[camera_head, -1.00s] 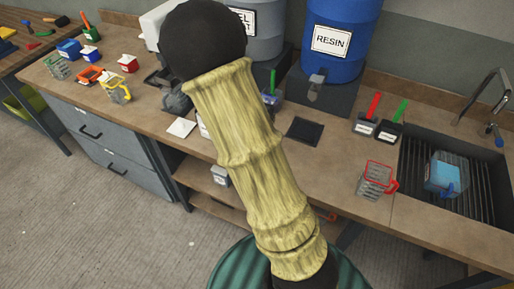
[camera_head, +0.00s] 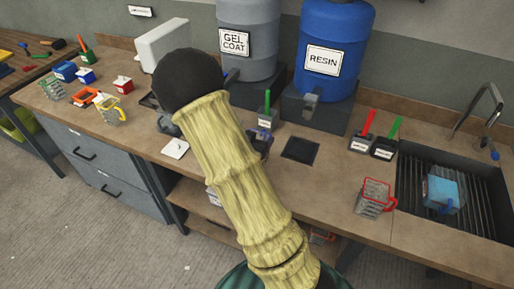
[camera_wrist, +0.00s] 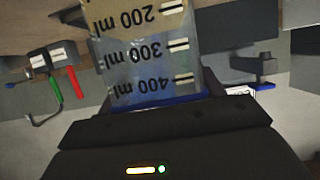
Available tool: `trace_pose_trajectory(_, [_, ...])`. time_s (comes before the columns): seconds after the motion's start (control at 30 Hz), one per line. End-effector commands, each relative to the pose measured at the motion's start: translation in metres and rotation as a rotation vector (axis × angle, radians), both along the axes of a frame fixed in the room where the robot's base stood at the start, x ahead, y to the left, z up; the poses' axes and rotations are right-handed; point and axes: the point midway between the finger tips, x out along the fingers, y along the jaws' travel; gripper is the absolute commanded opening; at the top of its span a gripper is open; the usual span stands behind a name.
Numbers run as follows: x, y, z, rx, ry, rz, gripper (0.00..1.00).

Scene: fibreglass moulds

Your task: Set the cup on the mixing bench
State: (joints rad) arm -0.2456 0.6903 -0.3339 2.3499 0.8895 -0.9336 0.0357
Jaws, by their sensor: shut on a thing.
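A clear measuring cup (camera_wrist: 150,55) with a blue rim and black ml marks fills the upper middle of the wrist view, its marks upside down there. My gripper (camera_wrist: 160,108) is shut on it near the rim. The part by the 200 ml mark looks tan; I cannot tell whether that is contents or background. In the head view my arm hides most of the gripper (camera_head: 260,144) and the cup. They show in front of the drums, over the long brown-topped bench (camera_head: 325,190). I cannot tell whether the cup touches the bench.
A grey gel coat drum (camera_head: 248,45) and blue resin drum (camera_head: 335,50) stand behind. A dark square pad (camera_head: 300,149), two brush holders (camera_head: 373,142), a red-rimmed cup (camera_head: 374,198) and a sink (camera_head: 450,195) lie right. Bare bench lies between pad and red-rimmed cup.

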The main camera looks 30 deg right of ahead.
Motion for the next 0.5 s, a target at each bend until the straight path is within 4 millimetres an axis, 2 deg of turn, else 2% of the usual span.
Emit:
trace_pose_trajectory(0.27, [0.000,0.000,-0.001,-0.001,-0.002,0.001,0.13])
trace_pose_trajectory(0.5, [0.000,0.000,-0.028,-0.002,0.002,0.001,0.13])
